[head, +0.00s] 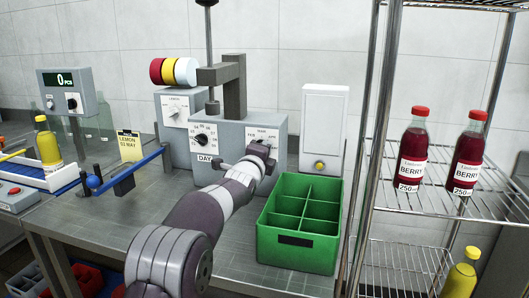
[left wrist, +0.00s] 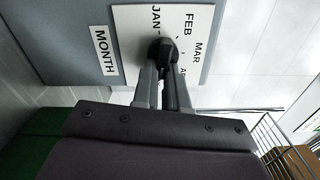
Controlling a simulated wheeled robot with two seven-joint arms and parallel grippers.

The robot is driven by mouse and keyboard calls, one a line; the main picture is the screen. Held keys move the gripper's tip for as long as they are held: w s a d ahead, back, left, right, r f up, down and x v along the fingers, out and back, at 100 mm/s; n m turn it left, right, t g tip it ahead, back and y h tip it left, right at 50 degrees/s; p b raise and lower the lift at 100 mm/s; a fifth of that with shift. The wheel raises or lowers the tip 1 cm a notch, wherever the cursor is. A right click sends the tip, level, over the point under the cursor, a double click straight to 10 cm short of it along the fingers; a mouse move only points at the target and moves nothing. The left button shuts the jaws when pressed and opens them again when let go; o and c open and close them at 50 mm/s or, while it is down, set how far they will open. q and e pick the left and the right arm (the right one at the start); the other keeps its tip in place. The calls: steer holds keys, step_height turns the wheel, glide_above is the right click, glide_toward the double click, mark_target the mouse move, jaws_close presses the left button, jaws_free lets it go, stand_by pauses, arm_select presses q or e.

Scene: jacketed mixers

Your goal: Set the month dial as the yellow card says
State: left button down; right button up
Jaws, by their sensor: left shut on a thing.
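The yellow card (head: 129,146) stands at the left of the bench; it reads LEMON, with a small line below ending in MAY. The grey machine (head: 234,130) carries a DAY dial (head: 203,138) and, to its right, the month dial, mostly hidden by my gripper in the head view. In the left wrist view the dark month knob (left wrist: 160,48) sits on a white plate marked JAN, FEB, MAR and a partly hidden label, beside a MONTH label (left wrist: 104,51). My left gripper (head: 265,152) is shut on this knob, a finger on each side. The knob's pointer direction is unclear. My right gripper is out of view.
A green divided crate (head: 298,250) stands close to the right of my left arm. A white box (head: 323,128) with a yellow button is behind it. A wire rack (head: 440,190) with red BERRY bottles (head: 412,155) stands at right. A blue bar (head: 130,170) lies left.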

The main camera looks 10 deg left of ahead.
arm_select(q)
steer(key=shift+f, duration=0.15)
steer(key=c, duration=1.2)
jaws_free()
steer(key=shift+o, duration=0.2)
steer(key=shift+s, duration=0.1)
steer(key=s+b, duration=0.1)
steer(key=s, duration=1.1)
steer(key=shift+s+a, duration=0.2)
steer(key=shift+s, duration=0.1)
